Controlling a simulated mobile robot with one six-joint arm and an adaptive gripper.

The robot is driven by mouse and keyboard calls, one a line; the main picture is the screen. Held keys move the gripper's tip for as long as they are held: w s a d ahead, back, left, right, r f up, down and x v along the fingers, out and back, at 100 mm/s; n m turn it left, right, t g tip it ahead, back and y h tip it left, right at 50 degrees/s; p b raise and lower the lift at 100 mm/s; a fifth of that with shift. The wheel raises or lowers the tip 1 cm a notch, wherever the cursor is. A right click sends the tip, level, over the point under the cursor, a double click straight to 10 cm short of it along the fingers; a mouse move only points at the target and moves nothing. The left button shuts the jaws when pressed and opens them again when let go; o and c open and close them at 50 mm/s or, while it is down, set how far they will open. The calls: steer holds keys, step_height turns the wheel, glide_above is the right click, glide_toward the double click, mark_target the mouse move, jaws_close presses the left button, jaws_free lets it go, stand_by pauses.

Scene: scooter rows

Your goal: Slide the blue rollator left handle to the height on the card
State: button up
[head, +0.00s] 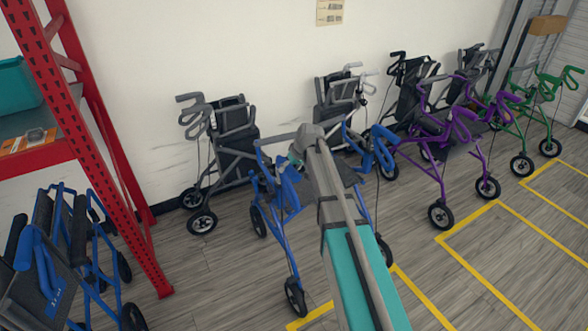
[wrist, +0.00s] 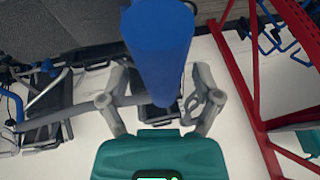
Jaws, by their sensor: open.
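A blue rollator (head: 284,195) stands in the front row in the head view, partly hidden behind my arm. One blue handle grip (head: 384,150) shows to the right of my arm. In the wrist view a thick blue handle grip (wrist: 158,45) fills the top middle, its rounded end reaching between my fingers. My gripper (wrist: 160,100) is open, with one finger on each side of the grip and gaps visible beside it. In the head view my gripper is mostly hidden by my arm. A card (head: 330,12) hangs on the wall; its print is too small to read.
A second blue rollator (head: 62,265) stands at the lower left, beside a red rack (head: 120,170). A grey rollator (head: 215,150) is behind to the left. Purple (head: 440,145) and green (head: 540,100) ones stand to the right. Yellow-lined floor (head: 490,265) at the front right is clear.

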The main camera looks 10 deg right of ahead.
jaws_close()
steer(key=shift+r+p, duration=1.3)
jaws_free()
